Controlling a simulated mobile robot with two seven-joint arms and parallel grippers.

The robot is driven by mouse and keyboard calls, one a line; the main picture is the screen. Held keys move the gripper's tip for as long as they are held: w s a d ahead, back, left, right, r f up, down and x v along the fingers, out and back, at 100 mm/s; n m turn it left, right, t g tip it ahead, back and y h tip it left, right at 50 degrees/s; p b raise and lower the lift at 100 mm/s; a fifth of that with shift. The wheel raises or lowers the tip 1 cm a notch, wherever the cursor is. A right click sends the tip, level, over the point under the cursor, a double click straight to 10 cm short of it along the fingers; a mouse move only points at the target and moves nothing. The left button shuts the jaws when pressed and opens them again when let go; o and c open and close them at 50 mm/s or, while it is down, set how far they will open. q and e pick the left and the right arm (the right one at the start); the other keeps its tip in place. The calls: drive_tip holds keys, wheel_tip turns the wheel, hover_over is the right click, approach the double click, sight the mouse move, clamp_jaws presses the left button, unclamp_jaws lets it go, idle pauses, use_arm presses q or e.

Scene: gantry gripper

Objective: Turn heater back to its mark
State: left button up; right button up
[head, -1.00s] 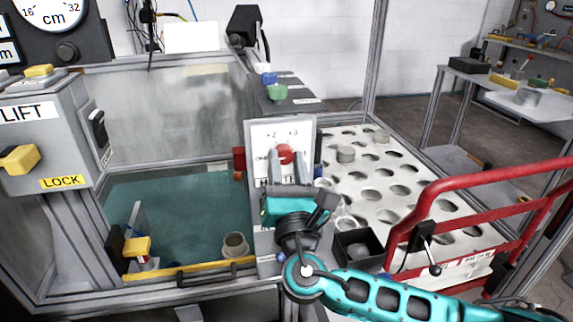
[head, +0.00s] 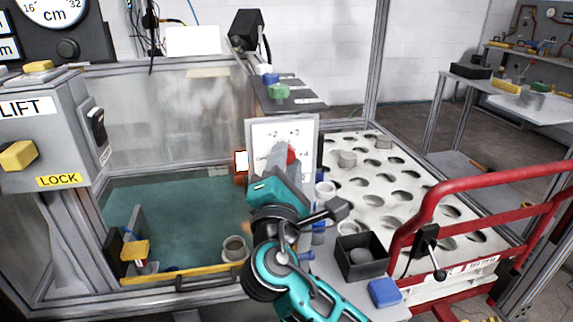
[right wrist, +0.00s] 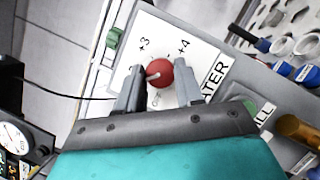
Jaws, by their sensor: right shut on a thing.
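A pale pointer line shows on the knob. The marks +3 and +4 and the word ending "ATER" are readable there; other marks are hidden. My left gripper is not in view.
A black open box (head: 361,257) and a blue block (head: 384,292) are at right, by the red rail (head: 480,182). The perforated white table (head: 362,192) lies behind. A yellow-edged water tank (head: 165,215) is left.

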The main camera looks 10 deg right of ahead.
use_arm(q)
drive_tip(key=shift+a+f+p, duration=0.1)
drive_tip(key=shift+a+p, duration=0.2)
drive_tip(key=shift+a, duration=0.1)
use_arm(e)
drive_tip(key=shift+m+g+h, duration=0.3)
drive_tip(key=shift+m+g, duration=0.4)
drive_tip(key=shift+m, duration=1.1)
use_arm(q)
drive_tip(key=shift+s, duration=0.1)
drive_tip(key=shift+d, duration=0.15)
use_arm(e)
drive_tip(key=o, duration=1)
drive_tip(key=shift+r, duration=0.1)
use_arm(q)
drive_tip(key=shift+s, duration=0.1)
